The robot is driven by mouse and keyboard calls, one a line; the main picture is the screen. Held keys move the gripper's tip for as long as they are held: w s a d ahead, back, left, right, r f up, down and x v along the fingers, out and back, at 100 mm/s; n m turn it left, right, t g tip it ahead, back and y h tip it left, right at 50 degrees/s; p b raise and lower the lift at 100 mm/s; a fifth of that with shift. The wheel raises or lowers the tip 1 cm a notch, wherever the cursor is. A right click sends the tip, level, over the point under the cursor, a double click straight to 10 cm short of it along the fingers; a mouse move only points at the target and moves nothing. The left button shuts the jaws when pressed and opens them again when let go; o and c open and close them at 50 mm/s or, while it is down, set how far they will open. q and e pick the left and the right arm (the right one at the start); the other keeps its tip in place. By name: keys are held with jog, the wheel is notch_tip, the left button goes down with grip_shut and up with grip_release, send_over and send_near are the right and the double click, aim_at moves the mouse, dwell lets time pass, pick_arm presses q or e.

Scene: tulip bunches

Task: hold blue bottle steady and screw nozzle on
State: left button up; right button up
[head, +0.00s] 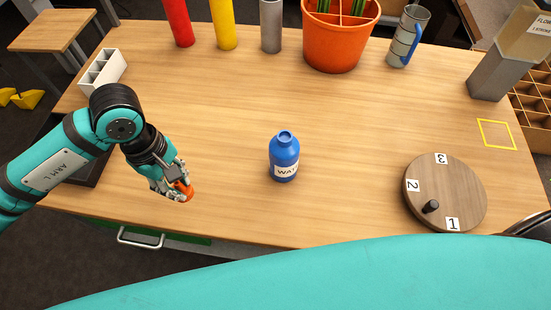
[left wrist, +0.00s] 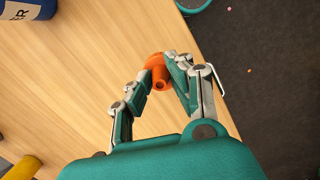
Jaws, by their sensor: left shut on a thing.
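The blue bottle (head: 284,157) stands upright near the middle of the table, with a white label and a bare blue neck on top. Part of it also shows at the top left corner of the left wrist view (left wrist: 28,9). My left gripper (head: 182,190) is shut on an orange nozzle (head: 186,191), left of the bottle and over the table's front edge area. In the left wrist view the nozzle (left wrist: 157,70) sits between the two fingertips (left wrist: 160,72). The gripper and bottle are apart. My right gripper is not in view.
A round wooden turntable (head: 450,190) numbered 1 to 3 with a black knob is at the right. An orange pot (head: 338,47), a metal mug (head: 406,40) and red, yellow and grey cylinders line the back. The wood around the bottle is clear.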

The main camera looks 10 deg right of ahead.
pick_arm(q)
jog(key=a+r+m+y, duration=0.1)
jog(key=a+r+m, duration=0.4)
jog(key=m, duration=0.5)
jog(key=shift+a+m+g, duration=0.3)
jog(key=shift+a+m, duration=0.05)
jog(key=shift+m, duration=0.05)
jog(key=shift+w, duration=0.1)
